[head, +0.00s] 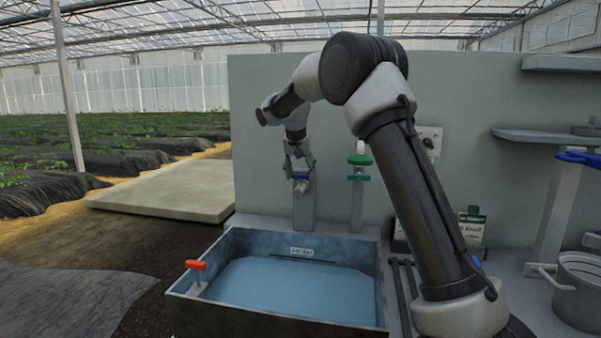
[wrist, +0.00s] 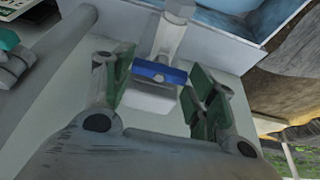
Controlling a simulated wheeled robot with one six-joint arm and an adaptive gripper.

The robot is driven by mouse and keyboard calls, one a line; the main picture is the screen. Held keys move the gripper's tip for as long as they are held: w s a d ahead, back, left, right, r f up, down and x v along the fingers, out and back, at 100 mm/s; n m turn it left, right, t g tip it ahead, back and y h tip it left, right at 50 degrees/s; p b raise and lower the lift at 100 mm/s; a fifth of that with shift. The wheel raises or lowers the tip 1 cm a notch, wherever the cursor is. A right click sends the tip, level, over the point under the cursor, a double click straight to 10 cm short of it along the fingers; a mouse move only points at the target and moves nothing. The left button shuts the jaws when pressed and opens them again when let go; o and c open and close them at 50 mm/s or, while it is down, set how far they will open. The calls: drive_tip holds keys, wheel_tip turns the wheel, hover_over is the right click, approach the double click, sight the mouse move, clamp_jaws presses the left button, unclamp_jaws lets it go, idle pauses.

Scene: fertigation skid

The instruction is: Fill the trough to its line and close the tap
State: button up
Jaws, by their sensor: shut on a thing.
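The grey trough (head: 232,246) stands in front of the wall panel and holds blue water (head: 290,292). A small white label (head: 301,252) and a dark line (head: 318,261) mark its inner back wall. The water's far edge lies close to that line; I cannot tell the exact gap. A grey tap post (head: 304,208) stands behind the trough. My gripper (head: 299,168) is at its top, shut on the tap's blue handle (wrist: 160,72). In the wrist view the green finger pads flank the handle. Whether water is flowing from the tap is not clear.
A second tap with a green handle (head: 360,160) stands just right. A red handle (head: 196,266) sits on the trough's left corner. Right are a green-and-white box (head: 472,222), a blue-handled valve (head: 578,157) and a metal pot (head: 580,285).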

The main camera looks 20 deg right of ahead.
idle(0.3)
drive_tip(key=o, duration=1)
drive_tip(key=v, duration=1.2)
drive_tip(key=shift+w+a, duration=0.15)
